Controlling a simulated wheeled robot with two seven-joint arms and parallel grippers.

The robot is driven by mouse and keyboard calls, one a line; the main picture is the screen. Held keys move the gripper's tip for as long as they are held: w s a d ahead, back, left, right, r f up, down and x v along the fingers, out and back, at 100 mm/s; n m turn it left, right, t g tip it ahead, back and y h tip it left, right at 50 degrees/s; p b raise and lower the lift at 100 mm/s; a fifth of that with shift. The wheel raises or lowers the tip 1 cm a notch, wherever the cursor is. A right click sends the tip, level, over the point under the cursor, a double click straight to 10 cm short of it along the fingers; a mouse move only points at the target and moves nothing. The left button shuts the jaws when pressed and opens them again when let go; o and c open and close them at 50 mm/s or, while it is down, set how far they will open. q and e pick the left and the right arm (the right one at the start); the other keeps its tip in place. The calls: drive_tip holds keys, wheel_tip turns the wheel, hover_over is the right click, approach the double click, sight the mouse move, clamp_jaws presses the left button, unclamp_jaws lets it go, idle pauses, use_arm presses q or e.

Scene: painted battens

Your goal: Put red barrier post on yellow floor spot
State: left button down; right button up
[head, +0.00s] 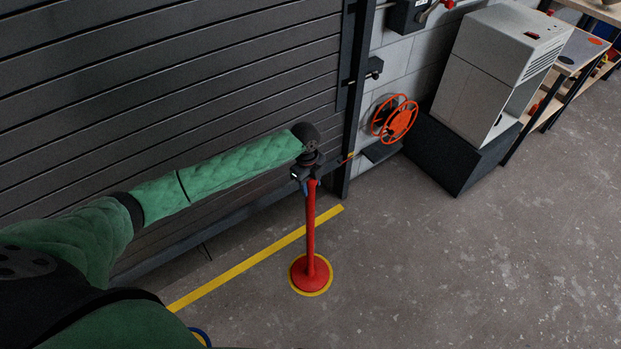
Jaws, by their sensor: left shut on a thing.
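The red barrier post (310,225) stands upright on the floor, with its round red base over the yellow floor spot (327,289). A thin yellow rim of the spot shows around the base, mostly at the front and right. My left gripper (308,178) is shut on the top of the post, at the end of my green-sleeved left arm. The post's top is partly hidden by the gripper. My right gripper is not in view.
A dark slatted shutter (170,90) runs along the left, with a yellow floor line (240,265) before it. An orange reel (398,122) hangs by the wall. A grey machine (490,75) stands on a dark base (455,150). Floor at the right is clear.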

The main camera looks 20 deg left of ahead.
use_arm(q)
drive_tip(key=shift+f, duration=0.1)
idle(0.3)
drive_tip(key=c, duration=0.8)
unclamp_jaws()
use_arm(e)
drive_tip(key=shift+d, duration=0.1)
use_arm(q)
drive_tip(key=shift+o, duration=0.2)
drive_tip(key=shift+r+b, duration=0.35)
drive_tip(key=shift+r, duration=0.1)
drive_tip(key=r+b, duration=0.1)
drive_tip(key=r, duration=0.2)
drive_tip(key=r+b, duration=0.1)
drive_tip(key=r, duration=0.2)
drive_tip(key=a+r+b, duration=0.1)
drive_tip(key=r, duration=0.2)
drive_tip(key=shift+w+r, duration=0.2)
drive_tip(key=shift+w, duration=0.1)
drive_tip(key=shift+a+r, duration=0.15)
drive_tip(key=shift+r, duration=0.75)
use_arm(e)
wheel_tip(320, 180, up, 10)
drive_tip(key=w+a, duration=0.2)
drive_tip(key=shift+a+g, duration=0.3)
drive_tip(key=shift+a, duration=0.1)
